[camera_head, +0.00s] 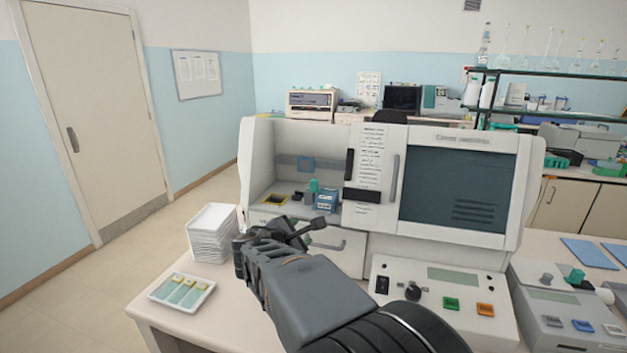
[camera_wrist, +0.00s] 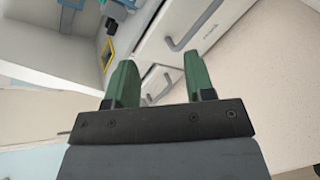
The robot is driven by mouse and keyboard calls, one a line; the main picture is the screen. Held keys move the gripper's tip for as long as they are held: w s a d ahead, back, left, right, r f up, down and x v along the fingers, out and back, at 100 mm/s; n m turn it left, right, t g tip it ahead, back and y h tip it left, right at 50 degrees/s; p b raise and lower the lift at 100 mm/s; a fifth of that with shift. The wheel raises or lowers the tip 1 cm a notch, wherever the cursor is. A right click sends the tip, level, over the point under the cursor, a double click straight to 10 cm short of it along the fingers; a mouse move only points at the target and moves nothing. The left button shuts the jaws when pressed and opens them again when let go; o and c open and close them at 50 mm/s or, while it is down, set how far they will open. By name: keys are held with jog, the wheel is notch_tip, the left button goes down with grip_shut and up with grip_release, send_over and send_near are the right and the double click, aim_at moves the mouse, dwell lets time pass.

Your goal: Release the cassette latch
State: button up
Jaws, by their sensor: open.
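A large white staining machine (camera_head: 522,195) stands on the bench. Its open left bay holds a yellow-framed slot (camera_head: 274,199), a small green part (camera_head: 314,185) and a blue-and-white box (camera_head: 326,200). I cannot tell which part is the cassette latch. My gripper (camera_head: 303,233) is in front of the bay, apart from these parts. In the wrist view its two green fingers are spread with nothing between them, and the gap (camera_wrist: 158,65) faces a white drawer front with a grey handle (camera_wrist: 190,28). The yellow frame (camera_wrist: 108,53) shows beyond the left finger.
A stack of white trays (camera_head: 212,233) stands left of my gripper. A tray with several slides (camera_head: 181,290) lies at the bench's front left. A control panel (camera_head: 440,295) with green and orange buttons is on the right. Free floor lies left of the bench.

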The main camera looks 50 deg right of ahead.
aim_at(313, 182)
jog(key=w+d+r+n+t+h+p, duration=0.1)
jog(key=w+d+n, duration=0.2)
jog(key=d, duration=0.3)
jog(key=w+d+r+n+t+h+p, duration=0.1)
jog(key=w+d+r+n+p, duration=0.1)
jog(key=w+d, duration=0.3)
jog(key=w+d+r+n+t+h+p, duration=0.1)
jog(key=w+d+n, duration=0.2)
jog(key=d+n, duration=0.2)
jog(key=shift+w+d+r+t, duration=0.15)
jog(key=shift+w+d+t, duration=0.05)
jog(key=shift+d, duration=0.4)
jog(key=shift+w+d+r+t, duration=0.15)
jog(key=shift+w+d+t, duration=0.05)
jog(key=shift+d, duration=0.4)
grip_shut()
